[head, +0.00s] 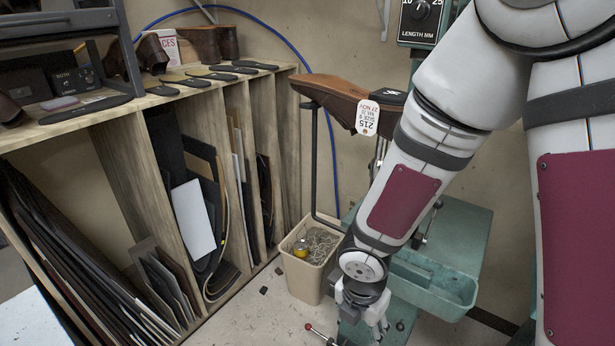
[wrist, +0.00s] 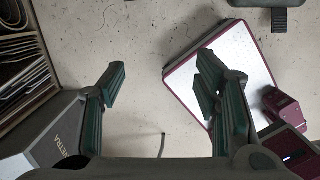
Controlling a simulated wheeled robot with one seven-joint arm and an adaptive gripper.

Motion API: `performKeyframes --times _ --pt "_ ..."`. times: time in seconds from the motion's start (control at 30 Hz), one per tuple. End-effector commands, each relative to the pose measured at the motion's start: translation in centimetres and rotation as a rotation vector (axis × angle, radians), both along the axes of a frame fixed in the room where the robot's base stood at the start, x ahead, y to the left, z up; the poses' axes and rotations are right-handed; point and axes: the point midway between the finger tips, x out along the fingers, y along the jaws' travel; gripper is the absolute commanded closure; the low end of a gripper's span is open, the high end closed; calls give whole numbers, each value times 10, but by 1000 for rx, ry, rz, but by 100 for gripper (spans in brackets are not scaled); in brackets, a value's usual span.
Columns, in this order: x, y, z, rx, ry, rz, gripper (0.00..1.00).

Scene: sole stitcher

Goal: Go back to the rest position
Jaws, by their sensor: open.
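My gripper (head: 362,312) hangs low at the bottom of the head view, in front of the teal machine base and to the right of the beige bin. In the wrist view my gripper (wrist: 165,95) points down at the floor with its two dark green finger pads wide apart. Nothing is between the pads. In the head view my arm comes down from the upper right and hides part of the machine. The fingertips are only partly clear there.
A brown shoe (head: 335,98) with a white tag (head: 367,118) is on the machine above. A teal tray (head: 430,284) is close right of my wrist. The beige bin (head: 303,273) holds tangled thread. A wooden rack (head: 125,190) fills the left. Speckled floor (wrist: 150,40) shows below.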

Motion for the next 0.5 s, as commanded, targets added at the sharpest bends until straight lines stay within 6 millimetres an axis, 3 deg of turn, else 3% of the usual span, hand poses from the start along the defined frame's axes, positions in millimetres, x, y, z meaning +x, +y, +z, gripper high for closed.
performKeyframes --times 0.27,0.5 --pt "8 -18 29 -19 -61 -185 43" --pt "13 -42 70 -20 -147 -462 43"
